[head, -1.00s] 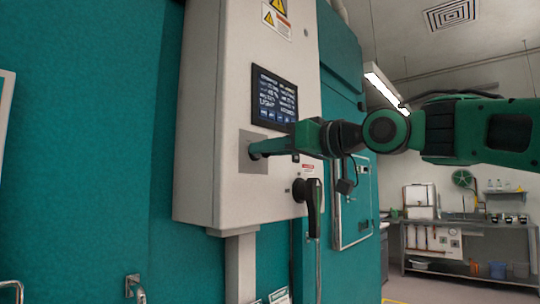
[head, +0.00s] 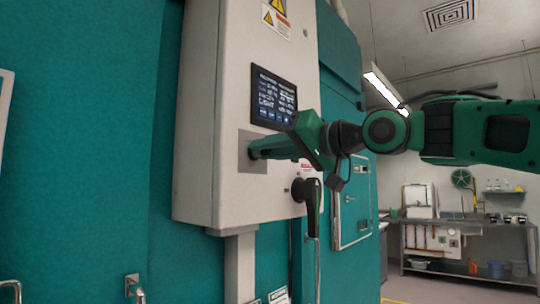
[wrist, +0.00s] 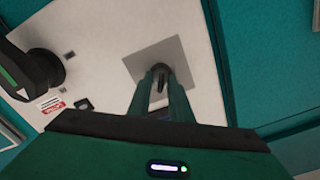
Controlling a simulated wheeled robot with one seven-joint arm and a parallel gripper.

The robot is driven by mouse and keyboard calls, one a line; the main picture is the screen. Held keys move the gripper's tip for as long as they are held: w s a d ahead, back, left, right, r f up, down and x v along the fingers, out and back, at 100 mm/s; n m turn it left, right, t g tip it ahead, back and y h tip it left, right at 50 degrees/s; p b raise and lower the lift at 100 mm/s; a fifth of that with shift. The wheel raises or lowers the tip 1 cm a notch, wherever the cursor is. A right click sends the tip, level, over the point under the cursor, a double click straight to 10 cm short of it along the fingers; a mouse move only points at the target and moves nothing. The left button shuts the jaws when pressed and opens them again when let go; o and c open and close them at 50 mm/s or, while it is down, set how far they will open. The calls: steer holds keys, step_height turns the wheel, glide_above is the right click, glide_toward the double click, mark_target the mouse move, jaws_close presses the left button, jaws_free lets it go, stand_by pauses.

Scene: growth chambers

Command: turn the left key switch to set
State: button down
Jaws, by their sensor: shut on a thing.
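The left key switch (wrist: 160,78) shows in the wrist view as a small dark knob on a square grey plate (wrist: 180,52). In the head view the same plate (head: 246,160) is on the front of the white control box, and my gripper hides the switch. My gripper (head: 254,152) reaches the plate from the right. In the wrist view my gripper (wrist: 161,72) has one finger on each side of the switch and is shut on it. The switch's markings cannot be read.
The white control box (head: 205,120) carries a lit screen (head: 273,98) just above my gripper. A black rotary handle (head: 310,197) sticks out below and to the right; it also shows in the wrist view (wrist: 35,72). A teal wall (head: 90,150) is at the left.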

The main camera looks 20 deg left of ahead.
steer(key=shift+w+d+r, duration=0.1)
steer(key=shift+w+d, duration=0.1)
steer(key=shift+w, duration=0.1)
steer(key=c, duration=1.9)
jaws_free()
steer(key=shift+c, duration=0.2)
steer(key=shift+s+a, duration=0.1)
steer(key=shift+s, duration=0.05)
steer(key=v, duration=1)
steer(key=shift+d, duration=0.35)
steer(key=shift+s, duration=0.1)
